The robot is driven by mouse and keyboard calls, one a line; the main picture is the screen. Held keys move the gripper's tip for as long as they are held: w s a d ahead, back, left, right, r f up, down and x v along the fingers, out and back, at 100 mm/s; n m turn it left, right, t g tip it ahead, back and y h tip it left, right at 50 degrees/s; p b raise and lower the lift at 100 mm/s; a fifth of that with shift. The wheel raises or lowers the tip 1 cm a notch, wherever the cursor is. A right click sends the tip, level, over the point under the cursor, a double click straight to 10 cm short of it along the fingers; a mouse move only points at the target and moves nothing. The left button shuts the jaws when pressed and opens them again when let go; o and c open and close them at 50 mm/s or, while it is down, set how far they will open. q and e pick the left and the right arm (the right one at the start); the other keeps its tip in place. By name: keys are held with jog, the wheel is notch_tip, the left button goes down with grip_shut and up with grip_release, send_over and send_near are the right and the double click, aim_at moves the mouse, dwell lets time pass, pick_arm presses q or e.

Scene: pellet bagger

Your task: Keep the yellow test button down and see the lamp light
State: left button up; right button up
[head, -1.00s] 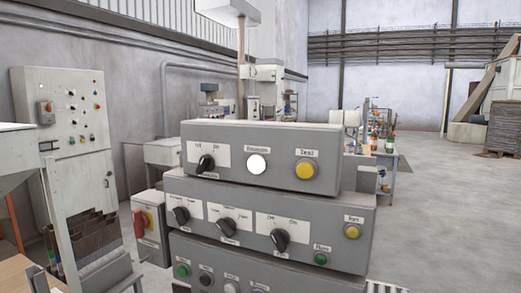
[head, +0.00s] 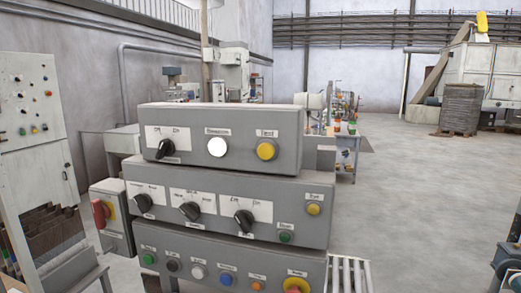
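The yellow test button (head: 266,150) is on the right of the top grey control box (head: 290,125), under a small label. Nothing touches it. A round white lamp (head: 217,147) sits left of it on the same face. It looks bright, flat white, but I cannot tell whether it is lit. A black rotary knob (head: 166,147) is left of the lamp. Neither gripper's fingers can be made out. A grey and dark shape at the lower right edge looks like part of my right arm.
Below, the middle box (head: 150,185) has several black knobs, another yellow button (head: 313,209) and a green one (head: 285,238). The bottom box has a row of coloured buttons and a red-and-yellow button (head: 297,286). A red switch (head: 100,213) is at left. Open floor lies right.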

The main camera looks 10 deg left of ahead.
dwell(0.4)
pick_arm(q)
grip_shut()
jog(key=shift+a, duration=0.15)
dwell(1.5)
